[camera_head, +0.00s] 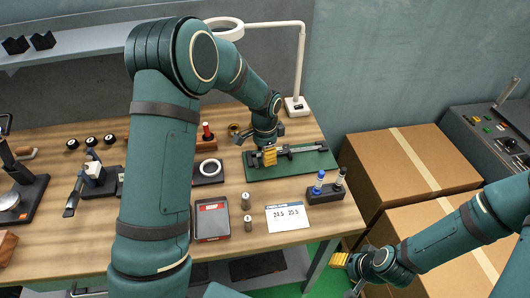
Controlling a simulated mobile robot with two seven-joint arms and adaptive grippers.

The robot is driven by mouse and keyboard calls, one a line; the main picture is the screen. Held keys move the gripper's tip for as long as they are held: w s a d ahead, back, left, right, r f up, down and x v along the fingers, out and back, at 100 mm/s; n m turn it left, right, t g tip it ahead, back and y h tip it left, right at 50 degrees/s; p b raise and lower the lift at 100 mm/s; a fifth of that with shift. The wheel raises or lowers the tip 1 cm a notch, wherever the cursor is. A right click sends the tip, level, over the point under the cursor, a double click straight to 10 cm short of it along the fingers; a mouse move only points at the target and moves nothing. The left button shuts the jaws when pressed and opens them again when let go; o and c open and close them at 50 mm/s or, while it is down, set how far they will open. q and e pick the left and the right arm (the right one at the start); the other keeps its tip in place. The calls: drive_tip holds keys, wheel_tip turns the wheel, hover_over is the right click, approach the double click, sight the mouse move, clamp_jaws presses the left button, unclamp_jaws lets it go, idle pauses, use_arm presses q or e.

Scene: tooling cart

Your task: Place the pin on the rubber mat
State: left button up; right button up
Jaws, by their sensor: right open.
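Two small grey metal cylinders, possibly pins, stand on the wooden bench: one pin (246,201) just behind the other pin (248,223). A green mat (262,177) lies at the bench's back right with a caliper-like metal tool (302,150) on it. My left gripper (268,156) is at the left part of this mat, its yellow fingertips by the tool's left end. Whether it touches or grips anything is unclear. A small dark mat or plate (211,181) carries a white ring. My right gripper (345,270) is open and low, off the bench's front right edge.
A red-rimmed tray (212,218), a white card (287,217) and a black block with marker-like items (326,193) are near the front. A lamp post (300,65) rises behind. Cardboard boxes (410,165) stand right. My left arm hides the middle left bench.

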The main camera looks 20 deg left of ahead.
use_arm(q)
drive_tip(key=shift+r, duration=0.15)
drive_tip(key=shift+r, duration=0.25)
wheel_tip(320, 180, up, 12)
drive_tip(key=p, duration=0.1)
drive_tip(key=shift+f, duration=0.2)
idle(0.4)
